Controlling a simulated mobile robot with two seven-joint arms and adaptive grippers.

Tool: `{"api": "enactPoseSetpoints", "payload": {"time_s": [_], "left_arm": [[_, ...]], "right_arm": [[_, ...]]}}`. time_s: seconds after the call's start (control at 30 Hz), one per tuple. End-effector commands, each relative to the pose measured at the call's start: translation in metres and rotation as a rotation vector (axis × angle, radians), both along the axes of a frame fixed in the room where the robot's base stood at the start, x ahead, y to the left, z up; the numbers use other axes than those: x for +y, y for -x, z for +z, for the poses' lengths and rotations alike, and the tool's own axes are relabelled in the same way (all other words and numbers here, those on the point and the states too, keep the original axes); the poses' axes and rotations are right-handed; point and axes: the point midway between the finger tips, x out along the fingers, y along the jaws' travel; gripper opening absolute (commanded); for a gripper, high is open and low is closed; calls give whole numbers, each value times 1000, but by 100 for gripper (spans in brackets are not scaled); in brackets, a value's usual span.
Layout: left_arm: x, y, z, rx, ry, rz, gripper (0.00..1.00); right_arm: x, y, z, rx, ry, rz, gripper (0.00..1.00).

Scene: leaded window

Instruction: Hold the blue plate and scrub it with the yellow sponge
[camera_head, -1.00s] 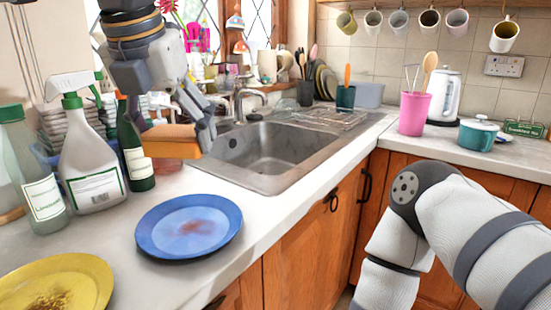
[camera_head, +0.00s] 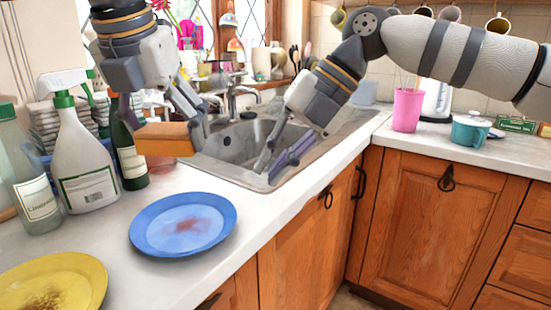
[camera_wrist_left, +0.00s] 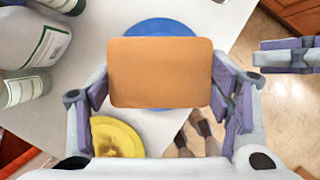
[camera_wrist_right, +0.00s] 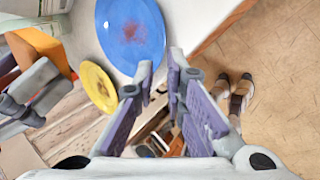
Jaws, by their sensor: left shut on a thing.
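The blue plate (camera_head: 184,226) lies flat on the white counter with a reddish-brown stain in its middle. It also shows in the right wrist view (camera_wrist_right: 130,32). My left gripper (camera_head: 170,125) is shut on the orange-yellow sponge (camera_head: 160,139) and holds it above the counter, behind the plate. In the left wrist view the sponge (camera_wrist_left: 160,73) sits between the fingers and hides much of the plate (camera_wrist_left: 160,27). My right gripper (camera_head: 278,160) is in front of the sink, right of the plate and apart from it. Its fingers (camera_wrist_right: 163,85) are parted and empty.
A yellow plate (camera_head: 52,285) with a brown stain lies at the front left. A spray bottle (camera_head: 85,165), a clear green-capped bottle (camera_head: 30,185) and a dark green bottle (camera_head: 128,155) stand left of the blue plate. The sink (camera_head: 235,145) is behind. The counter's front edge runs right of the plate.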

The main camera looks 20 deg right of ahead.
Motion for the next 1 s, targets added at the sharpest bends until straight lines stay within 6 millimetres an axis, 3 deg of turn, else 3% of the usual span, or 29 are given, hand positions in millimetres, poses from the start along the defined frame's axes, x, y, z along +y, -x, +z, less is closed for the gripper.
{"api": "enactPoseSetpoints", "payload": {"time_s": [0.3,0.43,0.83,0.9,1.0], "left_arm": [[0,0,0,0,0,0,50],[0,0,0,0,0,0,50],[0,0,0,0,0,0,50],[0,0,0,0,0,0,50],[0,0,0,0,0,0,50]], "right_arm": [[42,-11,-64,8,2,4,12],[54,-15,-82,5,0,3,12],[61,-18,-93,4,0,1,12],[61,-18,-93,4,0,1,0],[61,-18,-93,4,0,1,0]]}}
